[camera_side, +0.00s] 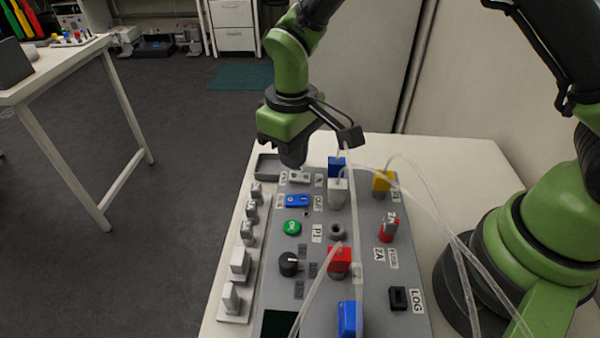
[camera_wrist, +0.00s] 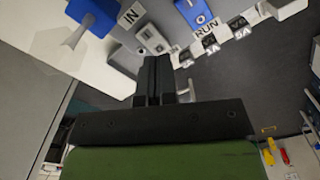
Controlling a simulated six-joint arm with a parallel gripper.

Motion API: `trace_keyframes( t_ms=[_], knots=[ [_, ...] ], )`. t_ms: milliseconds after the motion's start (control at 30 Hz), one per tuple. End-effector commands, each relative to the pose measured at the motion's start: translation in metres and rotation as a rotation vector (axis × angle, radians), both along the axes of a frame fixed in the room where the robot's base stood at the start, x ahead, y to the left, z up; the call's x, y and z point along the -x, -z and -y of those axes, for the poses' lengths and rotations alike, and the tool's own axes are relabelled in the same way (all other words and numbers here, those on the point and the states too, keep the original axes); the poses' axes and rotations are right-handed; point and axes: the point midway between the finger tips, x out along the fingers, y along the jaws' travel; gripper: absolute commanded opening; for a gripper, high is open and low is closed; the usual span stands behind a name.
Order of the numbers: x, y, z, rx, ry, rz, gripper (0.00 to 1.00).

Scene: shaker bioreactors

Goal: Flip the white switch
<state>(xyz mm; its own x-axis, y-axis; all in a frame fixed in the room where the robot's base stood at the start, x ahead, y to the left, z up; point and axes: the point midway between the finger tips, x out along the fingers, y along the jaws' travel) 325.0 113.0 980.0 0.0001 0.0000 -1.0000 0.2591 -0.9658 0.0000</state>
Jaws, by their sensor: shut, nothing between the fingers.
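The white switch (camera_side: 299,177) is a small pale rocker on the far left part of the grey panel (camera_side: 318,260). It also shows in the wrist view (camera_wrist: 153,38), just beyond my fingertips. My gripper (camera_side: 293,164) is shut and empty. It points down over the far end of the panel, close to the white switch. In the side view the fingertips seem just above and behind the switch; whether they touch it I cannot tell. In the wrist view the closed fingers (camera_wrist: 152,62) lie just below the switch, with a small gap in the picture.
A blue switch (camera_side: 297,200) sits nearer the camera, then a green button (camera_side: 292,227) and a black knob (camera_side: 289,264). A blue block (camera_side: 337,166) with a tube stands right of my gripper. Several grey-white pieces (camera_side: 240,262) line the panel's left. Tubes cross the right side.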

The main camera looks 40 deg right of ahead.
Motion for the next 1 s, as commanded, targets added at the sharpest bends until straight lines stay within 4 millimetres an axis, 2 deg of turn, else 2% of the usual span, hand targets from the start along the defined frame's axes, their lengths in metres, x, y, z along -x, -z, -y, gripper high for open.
trace_keyframes(
  t_ms=[1000],
  knots=[
    [0.0000,0.0086,0.0000,0.000,0.000,-0.001,0.00]
  ],
)
